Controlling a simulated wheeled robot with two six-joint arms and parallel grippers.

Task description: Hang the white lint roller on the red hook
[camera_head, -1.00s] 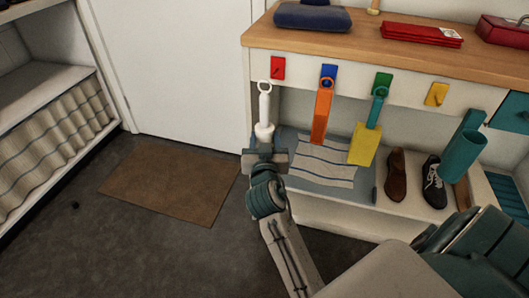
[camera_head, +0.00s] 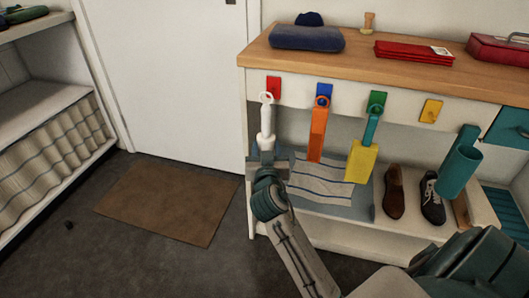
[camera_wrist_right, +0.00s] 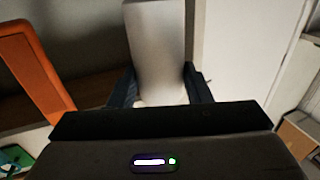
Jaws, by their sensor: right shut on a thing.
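The white lint roller (camera_head: 267,125) is upright in the head view, its ring end up. My right gripper (camera_head: 266,163) is shut on its lower part. The red hook plate (camera_head: 273,84) is on the front edge of the wooden-topped bench. The ring overlaps the bottom of the red plate in the picture; I cannot tell whether it touches the hook or is in front of it. In the right wrist view the roller (camera_wrist_right: 155,45) stands between the two fingers (camera_wrist_right: 160,88). My left gripper is not in view.
An orange shoehorn (camera_head: 318,133) hangs from the blue hook (camera_head: 324,90) just right of the roller. A yellow-and-green scoop (camera_head: 361,162) hangs from the green hook (camera_head: 377,98). The yellow hook (camera_head: 431,110) is bare. Shoes (camera_head: 394,192) stand on the shelf below.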

